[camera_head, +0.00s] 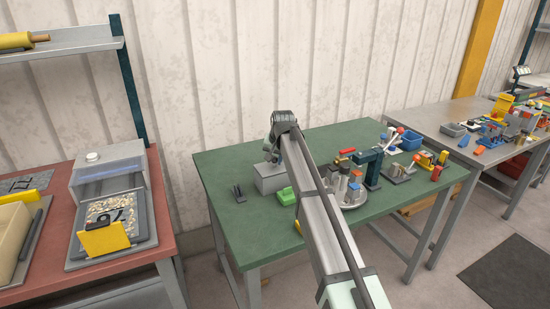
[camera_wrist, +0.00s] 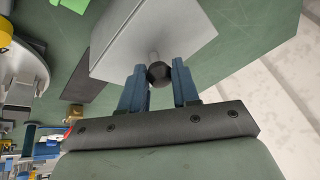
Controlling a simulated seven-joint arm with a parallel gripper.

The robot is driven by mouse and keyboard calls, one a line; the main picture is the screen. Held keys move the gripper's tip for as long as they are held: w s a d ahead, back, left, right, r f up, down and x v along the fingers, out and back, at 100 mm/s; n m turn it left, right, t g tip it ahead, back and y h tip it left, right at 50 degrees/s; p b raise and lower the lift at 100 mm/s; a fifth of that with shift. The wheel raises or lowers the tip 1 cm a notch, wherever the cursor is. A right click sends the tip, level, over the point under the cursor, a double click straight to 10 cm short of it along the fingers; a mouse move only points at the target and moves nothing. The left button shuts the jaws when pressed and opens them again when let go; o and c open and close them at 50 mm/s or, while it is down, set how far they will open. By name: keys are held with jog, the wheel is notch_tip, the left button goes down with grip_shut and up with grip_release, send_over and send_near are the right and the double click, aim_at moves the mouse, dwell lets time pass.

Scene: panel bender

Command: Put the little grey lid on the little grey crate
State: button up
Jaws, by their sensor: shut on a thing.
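The little grey crate (camera_head: 272,184) stands on the green table, left of its middle. The grey lid (camera_wrist: 150,35) fills the upper middle of the wrist view, with a short post and a dark round knob. My gripper (camera_wrist: 159,66) is shut on the lid's knob, one blue finger on each side. In the head view my gripper (camera_head: 270,155) is directly above the crate, partly hidden by my arm. The lid is at the crate's top; I cannot tell whether it rests fully on the rim or sits slightly above.
A bright green block (camera_head: 286,196) is close to the crate's right. A small dark two-pronged piece (camera_head: 239,193) stands to its left. The table's front left is clear.

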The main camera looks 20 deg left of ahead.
jog(key=shift+f, duration=0.15)
jog(key=o, duration=1.3)
jog(key=shift+r, duration=4.55)
